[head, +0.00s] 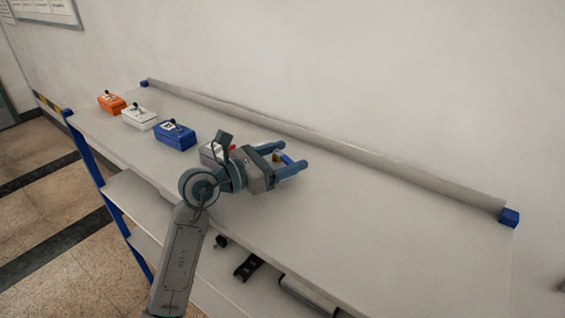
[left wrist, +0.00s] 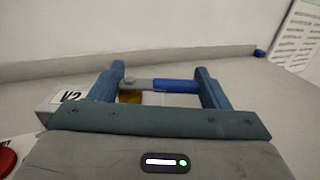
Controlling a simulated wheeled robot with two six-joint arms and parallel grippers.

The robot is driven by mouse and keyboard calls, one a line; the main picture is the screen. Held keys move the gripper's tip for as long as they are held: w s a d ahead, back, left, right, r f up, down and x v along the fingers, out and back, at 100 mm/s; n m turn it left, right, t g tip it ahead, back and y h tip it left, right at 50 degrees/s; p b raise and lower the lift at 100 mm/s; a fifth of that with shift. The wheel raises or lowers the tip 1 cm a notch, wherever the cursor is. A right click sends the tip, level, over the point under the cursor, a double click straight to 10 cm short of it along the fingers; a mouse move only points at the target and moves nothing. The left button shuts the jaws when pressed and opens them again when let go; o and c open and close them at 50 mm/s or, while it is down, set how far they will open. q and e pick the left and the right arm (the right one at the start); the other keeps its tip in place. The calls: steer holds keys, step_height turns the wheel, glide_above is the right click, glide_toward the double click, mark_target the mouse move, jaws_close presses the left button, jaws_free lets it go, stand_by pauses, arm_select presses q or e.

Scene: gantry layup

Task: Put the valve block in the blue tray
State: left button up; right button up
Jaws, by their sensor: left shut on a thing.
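My left gripper (head: 296,162) is over the bench top, right of the row of boxes. In the left wrist view its two blue fingers (left wrist: 158,85) stand wide apart around a grey lever with a blue handle (left wrist: 176,86). A brass part (left wrist: 130,97) sits beneath the lever's left end, and a white block with a black-marked label (left wrist: 66,97) stands left of it. These look like the valve block, partly hidden by the gripper. In the head view only a small brass and blue bit (head: 284,159) shows between the fingers. I cannot make out a blue tray. My right gripper is out of view.
An orange box (head: 111,104), a white box (head: 139,121) and a blue box (head: 175,138), each with a black lever, stand along the bench's left. A white box with red (head: 209,153) is partly behind my arm. A long roll (head: 330,143) lines the back. The bench's right is clear.

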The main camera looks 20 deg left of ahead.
arm_select(q)
steer(key=shift+f, duration=0.7)
steer(key=shift+s+a+f, duration=0.15)
steer(key=shift+s+f, duration=0.1)
steer(key=shift+f, duration=0.25)
steer(key=o, duration=1.4)
steer(key=shift+w+f, duration=0.1)
